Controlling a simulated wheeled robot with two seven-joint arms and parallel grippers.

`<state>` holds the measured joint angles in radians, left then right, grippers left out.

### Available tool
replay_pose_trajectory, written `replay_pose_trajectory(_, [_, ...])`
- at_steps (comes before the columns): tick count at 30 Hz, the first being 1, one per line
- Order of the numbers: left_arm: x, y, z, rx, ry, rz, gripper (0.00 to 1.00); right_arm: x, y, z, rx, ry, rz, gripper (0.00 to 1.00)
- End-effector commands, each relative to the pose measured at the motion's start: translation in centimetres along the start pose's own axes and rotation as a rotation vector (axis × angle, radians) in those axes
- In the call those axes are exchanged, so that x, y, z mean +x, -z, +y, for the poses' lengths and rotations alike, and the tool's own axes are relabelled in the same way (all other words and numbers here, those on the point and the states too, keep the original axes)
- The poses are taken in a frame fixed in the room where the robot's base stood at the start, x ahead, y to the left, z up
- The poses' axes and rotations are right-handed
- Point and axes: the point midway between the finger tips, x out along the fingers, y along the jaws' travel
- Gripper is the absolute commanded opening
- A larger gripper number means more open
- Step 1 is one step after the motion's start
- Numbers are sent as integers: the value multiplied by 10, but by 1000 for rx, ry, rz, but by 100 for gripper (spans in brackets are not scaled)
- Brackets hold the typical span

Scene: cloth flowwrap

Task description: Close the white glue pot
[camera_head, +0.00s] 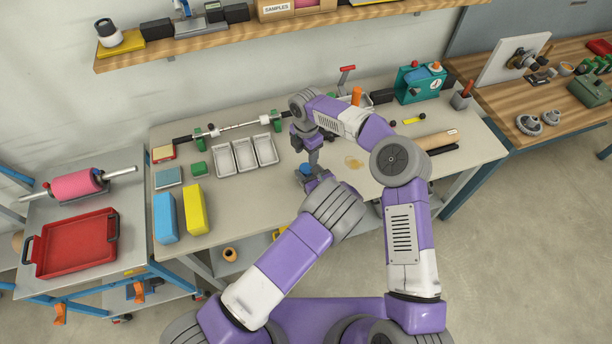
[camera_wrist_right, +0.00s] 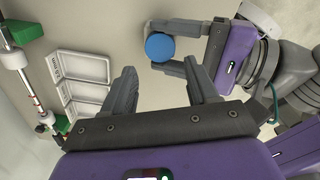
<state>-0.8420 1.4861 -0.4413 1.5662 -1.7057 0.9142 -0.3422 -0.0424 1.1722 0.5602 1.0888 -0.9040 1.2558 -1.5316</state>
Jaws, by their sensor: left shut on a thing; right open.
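A round blue lid or cap (camera_wrist_right: 167,47) lies between the fingers of my left gripper (camera_wrist_right: 178,48) in the right wrist view. Its blue also shows in the head view (camera_head: 305,168). My left gripper is shut on it or on a pot under it; I cannot tell which, as no white pot body shows. My left gripper (camera_head: 307,176) is low over the middle of the table in the head view. My right gripper (camera_wrist_right: 161,78) is open and empty, with its fingers apart and a little to the side of the blue disc. In the head view my right gripper (camera_head: 314,158) points down close above the left one.
White trays (camera_head: 244,155) and a roller rod (camera_head: 236,127) on green holders lie to the left on the table (camera_head: 225,200). Blue (camera_head: 165,218) and yellow (camera_head: 195,210) blocks stand at the left front. A teal machine (camera_head: 420,82) stands at the back right.

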Motion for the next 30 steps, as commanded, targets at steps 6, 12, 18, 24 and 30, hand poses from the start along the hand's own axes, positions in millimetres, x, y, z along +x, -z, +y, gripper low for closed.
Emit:
replay_pose_trajectory(6, [0, 2, 1, 2, -2, 4, 0, 33, 0, -1, 0, 4, 3, 58])
replay_pose_trajectory(12, [0, 2, 1, 2, -2, 4, 0, 61, 0, -1, 2, 3, 3, 58])
replay_pose_trajectory(18, [0, 2, 1, 2, -2, 4, 0, 75, 0, 0, 1, 1, 1, 58])
replay_pose_trajectory(24, [0, 2, 1, 2, -2, 4, 0, 76, 0, 0, 1, 0, 1, 58])
replay_pose_trajectory(30, [0, 2, 1, 2, -2, 4, 0, 76, 0, 0, 1, 0, 1, 43])
